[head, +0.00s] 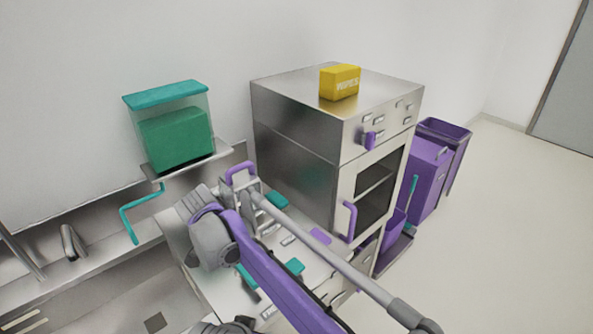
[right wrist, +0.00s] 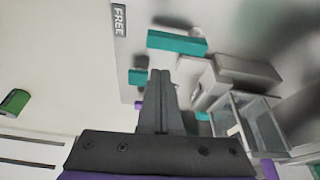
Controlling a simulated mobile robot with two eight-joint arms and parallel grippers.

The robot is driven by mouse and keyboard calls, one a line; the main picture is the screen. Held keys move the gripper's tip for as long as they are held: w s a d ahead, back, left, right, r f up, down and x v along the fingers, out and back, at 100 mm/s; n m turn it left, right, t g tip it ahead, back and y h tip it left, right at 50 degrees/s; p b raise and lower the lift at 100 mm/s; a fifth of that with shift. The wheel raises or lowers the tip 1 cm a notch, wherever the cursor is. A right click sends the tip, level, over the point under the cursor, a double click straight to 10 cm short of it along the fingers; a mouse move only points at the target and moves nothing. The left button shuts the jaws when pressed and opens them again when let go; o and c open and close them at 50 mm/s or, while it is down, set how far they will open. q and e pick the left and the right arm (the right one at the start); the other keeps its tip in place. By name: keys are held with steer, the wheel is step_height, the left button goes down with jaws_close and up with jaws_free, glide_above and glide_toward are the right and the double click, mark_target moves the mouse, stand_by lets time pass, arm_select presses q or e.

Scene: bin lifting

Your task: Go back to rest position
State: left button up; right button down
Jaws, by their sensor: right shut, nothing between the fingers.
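My right gripper (right wrist: 160,74) shows in the right wrist view with its two dark fingers together and nothing between them. It points over a pale surface with teal blocks (right wrist: 177,43). In the head view, my purple and grey arm (head: 270,270) reaches in from the bottom over the counter; its fingers cannot be made out there. My left gripper is not in view.
A steel oven (head: 290,133) bears a yellow box (head: 340,82). A teal-lidded container (head: 166,93) stands on a wall shelf at left. Purple bins (head: 428,180) stand right of the oven. A metal counter (head: 185,245) lies beneath my arm. Floor at right is clear.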

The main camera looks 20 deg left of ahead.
steer(key=s+d+r+n+y, duration=0.1)
steer(key=d+r+n+y, duration=0.15)
steer(key=d, duration=2.45)
steer(key=s+d+f+n+t, duration=0.1)
steer(key=s+d+f, duration=0.2)
steer(key=s+d, duration=0.4)
steer(key=s+d+f+n+t, duration=0.1)
steer(key=s+d+f+n, duration=0.1)
steer(key=s+d+f, duration=0.2)
steer(key=s+d, duration=0.3)
steer(key=d, duration=0.2)
steer(key=shift+d+f+t+h, duration=0.2)
steer(key=shift+d+t+h, duration=0.15)
steer(key=shift+d+t, duration=0.05)
